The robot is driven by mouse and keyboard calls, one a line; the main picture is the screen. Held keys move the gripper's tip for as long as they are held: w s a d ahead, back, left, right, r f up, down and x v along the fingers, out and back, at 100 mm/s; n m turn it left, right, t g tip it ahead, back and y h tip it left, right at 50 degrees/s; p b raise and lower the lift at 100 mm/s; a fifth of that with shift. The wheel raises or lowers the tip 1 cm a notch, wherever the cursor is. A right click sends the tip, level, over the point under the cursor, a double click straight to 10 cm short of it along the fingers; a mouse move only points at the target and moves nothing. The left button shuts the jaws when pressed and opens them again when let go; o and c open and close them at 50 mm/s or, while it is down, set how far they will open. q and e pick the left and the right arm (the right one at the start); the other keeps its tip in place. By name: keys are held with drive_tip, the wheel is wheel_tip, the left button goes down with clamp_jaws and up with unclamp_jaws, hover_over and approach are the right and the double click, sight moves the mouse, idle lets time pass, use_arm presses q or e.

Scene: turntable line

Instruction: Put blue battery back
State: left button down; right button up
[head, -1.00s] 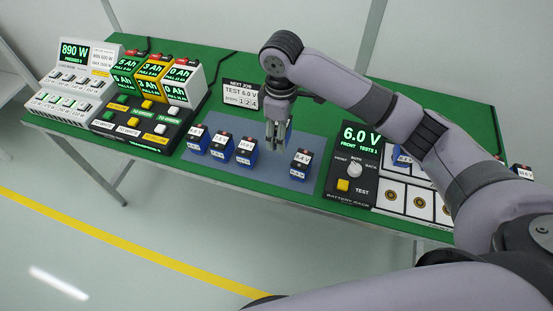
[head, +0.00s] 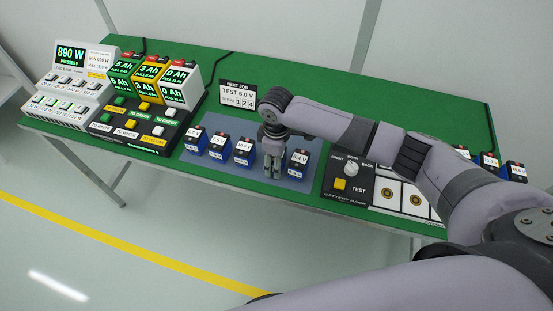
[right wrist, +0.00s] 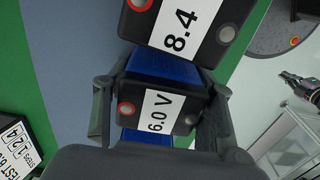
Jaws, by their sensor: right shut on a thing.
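My right gripper (head: 272,172) is low at the blue-grey mat (head: 220,180), in the row of blue batteries. In the right wrist view its fingers (right wrist: 160,110) are closed on the two sides of a blue battery with a black top, marked 6.0 V (right wrist: 172,112). In the head view the fingers mostly hide this battery. I cannot tell whether its base touches the mat. A blue battery marked 8.4 (head: 299,163) stands close to its right and also shows in the right wrist view (right wrist: 185,30). My left gripper is not in view.
Several blue batteries (head: 243,152) stand left of the gripper. The charger (head: 130,127) is on the left. A job sign (head: 238,97) stands behind the mat.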

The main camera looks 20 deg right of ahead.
drive_tip(key=shift+f, duration=0.1)
drive_tip(key=o, duration=1.6)
wheel_tip(320, 180, up, 12)
drive_tip(key=shift+r+b, duration=0.15)
drive_tip(key=shift+b, duration=0.3)
